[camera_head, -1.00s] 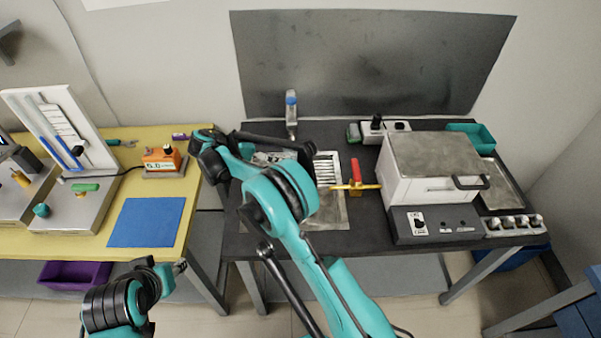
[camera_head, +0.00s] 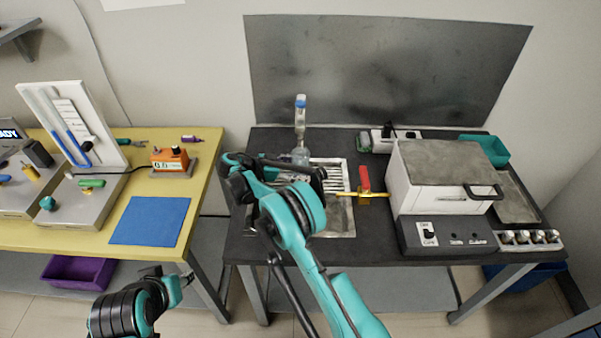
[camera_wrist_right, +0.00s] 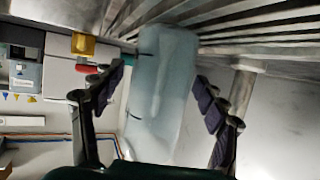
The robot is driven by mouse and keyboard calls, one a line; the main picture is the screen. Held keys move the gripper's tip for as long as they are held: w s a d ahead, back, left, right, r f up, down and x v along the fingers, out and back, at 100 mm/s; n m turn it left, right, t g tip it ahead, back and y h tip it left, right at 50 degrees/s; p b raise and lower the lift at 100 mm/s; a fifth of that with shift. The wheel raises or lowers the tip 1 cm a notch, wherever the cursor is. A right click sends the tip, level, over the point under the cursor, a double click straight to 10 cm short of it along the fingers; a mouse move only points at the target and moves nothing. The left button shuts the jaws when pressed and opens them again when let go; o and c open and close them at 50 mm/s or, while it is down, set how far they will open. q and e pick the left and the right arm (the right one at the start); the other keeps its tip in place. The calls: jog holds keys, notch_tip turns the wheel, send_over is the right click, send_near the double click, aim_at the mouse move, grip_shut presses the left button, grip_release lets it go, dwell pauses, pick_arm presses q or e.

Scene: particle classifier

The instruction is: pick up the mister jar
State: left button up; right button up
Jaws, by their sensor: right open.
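The mister jar (camera_head: 300,156) is a clear glass jar with a thin neck and a blue-banded top. It stands upright near the back left of the dark table, its base partly hidden by my right arm. In the right wrist view, a pale translucent body (camera_wrist_right: 162,95), which looks like the jar, lies between the spread fingers. My right gripper (camera_wrist_right: 160,98) is open around it, with a visible gap on each side. In the head view the right gripper (camera_head: 312,176) is just in front of the jar. My left gripper (camera_head: 184,281) is low at left, its fingers too small to read.
On the dark table (camera_head: 350,245), a metal tray (camera_head: 340,222) and a red-handled yellow valve (camera_head: 364,185) are right of my right gripper. A white box machine (camera_head: 440,175) stands farther right. A yellow table (camera_head: 110,210) with a blue mat (camera_head: 150,220) is at left.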

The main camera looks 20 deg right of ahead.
jog(key=shift+a+r, duration=0.1)
jog(key=c, duration=1.4)
jog(key=shift+c, duration=0.8)
jog(key=shift+r, duration=0.1)
